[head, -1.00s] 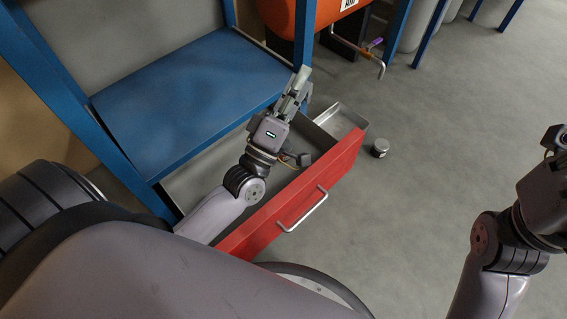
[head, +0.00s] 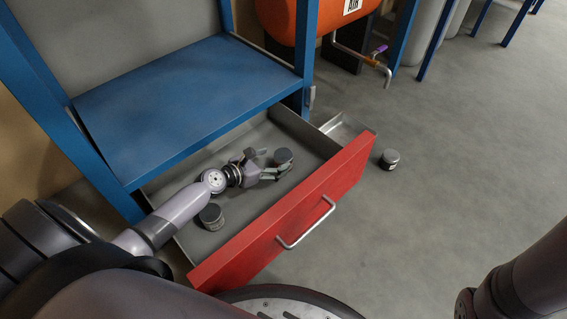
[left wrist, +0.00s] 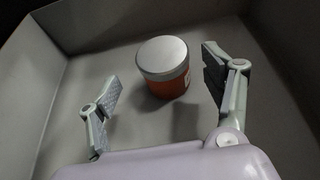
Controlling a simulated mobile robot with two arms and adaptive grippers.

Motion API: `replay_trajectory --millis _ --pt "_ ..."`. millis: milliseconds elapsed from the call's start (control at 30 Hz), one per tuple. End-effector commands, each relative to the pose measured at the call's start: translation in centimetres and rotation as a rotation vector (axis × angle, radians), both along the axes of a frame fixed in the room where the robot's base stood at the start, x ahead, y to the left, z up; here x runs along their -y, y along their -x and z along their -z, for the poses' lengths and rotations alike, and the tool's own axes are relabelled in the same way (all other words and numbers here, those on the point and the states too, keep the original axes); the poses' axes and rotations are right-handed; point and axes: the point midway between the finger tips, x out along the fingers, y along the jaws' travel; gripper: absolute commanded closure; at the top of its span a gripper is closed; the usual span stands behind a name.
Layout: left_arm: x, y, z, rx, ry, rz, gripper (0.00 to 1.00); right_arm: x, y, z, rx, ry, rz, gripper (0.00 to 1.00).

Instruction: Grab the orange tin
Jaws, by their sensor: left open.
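The orange tin (left wrist: 164,70) stands upright on the drawer floor in the left wrist view, with a grey lid and a pale label at its right side. In the head view a grey-lidded tin (head: 284,156) stands just beyond my left fingertips and appears to be the same one; its body colour is hard to tell there. My left gripper (head: 277,163) is open and low inside the drawer. In the left wrist view its fingers (left wrist: 161,78) are spread to either side of the tin, with gaps on both sides. My right gripper is out of view.
The open drawer (head: 290,215) has a red front and grey walls around my left gripper. Another tin (head: 211,215) stands in it near my left forearm. A third tin (head: 390,158) stands on the floor outside. A blue shelf (head: 190,110) overhangs the drawer's back.

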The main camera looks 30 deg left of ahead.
Motion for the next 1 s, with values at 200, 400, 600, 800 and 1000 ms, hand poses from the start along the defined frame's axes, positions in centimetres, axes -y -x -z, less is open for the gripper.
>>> replay_trajectory --millis 200,400,600,800,1000 --pt "1.4 -3.0 1.2 0.005 -0.001 0.0 0.26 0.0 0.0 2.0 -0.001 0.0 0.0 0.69" --pt "1.8 -3.8 1.3 0.002 -0.001 0.001 0.26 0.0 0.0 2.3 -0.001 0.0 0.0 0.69" --pt "1.7 -3.7 1.2 0.003 -0.002 0.001 0.3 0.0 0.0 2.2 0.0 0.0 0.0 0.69" --pt "1.7 -3.7 1.2 0.003 -0.002 0.0 0.43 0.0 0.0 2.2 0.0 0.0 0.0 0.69" --pt "1.7 -3.7 1.2 0.003 -0.003 0.001 0.56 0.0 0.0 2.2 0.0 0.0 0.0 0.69"
